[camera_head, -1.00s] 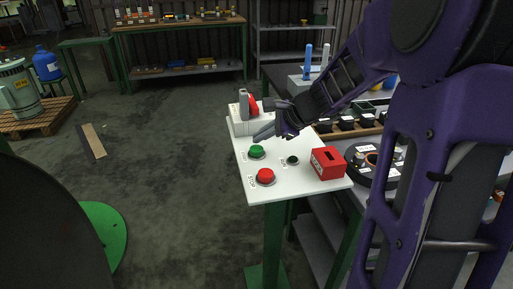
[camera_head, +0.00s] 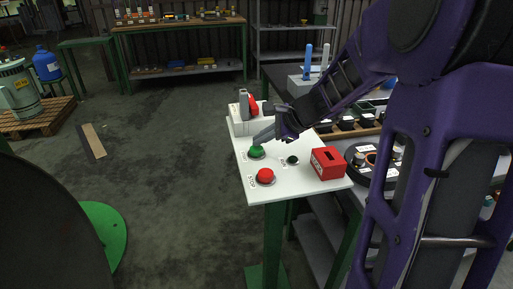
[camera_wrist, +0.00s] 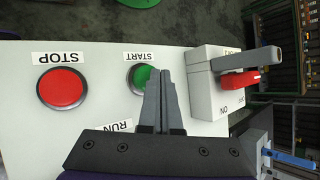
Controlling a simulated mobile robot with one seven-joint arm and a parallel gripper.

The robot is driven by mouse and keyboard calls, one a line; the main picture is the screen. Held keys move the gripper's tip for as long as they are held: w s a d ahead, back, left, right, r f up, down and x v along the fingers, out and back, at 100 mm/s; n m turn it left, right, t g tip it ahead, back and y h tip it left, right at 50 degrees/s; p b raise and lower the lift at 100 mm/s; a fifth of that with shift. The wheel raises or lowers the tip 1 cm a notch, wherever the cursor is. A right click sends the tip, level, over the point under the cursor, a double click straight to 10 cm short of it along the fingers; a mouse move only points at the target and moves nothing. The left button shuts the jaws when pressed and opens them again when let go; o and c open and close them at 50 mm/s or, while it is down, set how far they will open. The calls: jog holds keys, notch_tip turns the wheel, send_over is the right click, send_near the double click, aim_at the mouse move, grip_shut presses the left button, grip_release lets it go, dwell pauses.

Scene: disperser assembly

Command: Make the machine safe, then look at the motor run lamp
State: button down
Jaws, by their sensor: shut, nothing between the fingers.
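The white control panel (camera_head: 238,172) carries a red STOP button (camera_head: 265,175), a green START button (camera_head: 257,153) and a small dark round RUN lamp (camera_head: 293,160), which looks unlit. STOP (camera_wrist: 62,88) and START (camera_wrist: 143,78) show upside down in the wrist view, where my gripper hides the lamp. My gripper (camera_head: 256,142) is shut and empty, its tips right at the START button; I cannot tell whether they touch it. In the wrist view my gripper (camera_wrist: 161,74) overlaps the button's edge. A switch box (camera_wrist: 205,85) with a grey lever (camera_wrist: 248,60) and red handle (camera_wrist: 240,80) stands beside it.
A red slotted box (camera_head: 327,163) sits at the panel's right corner. Floor left of the panel is open. A blue container (camera_head: 46,65) stands at the far left.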

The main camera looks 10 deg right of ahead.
aim_at(261, 149)
jog(key=shift+f, duration=0.95)
dwell(0.7)
jog(key=shift+r+p, duration=1.1)
jog(key=shift+r, duration=0.25)
notch_tip(261, 149, up, 5)
jog(key=p, duration=0.4)
dwell(0.4)
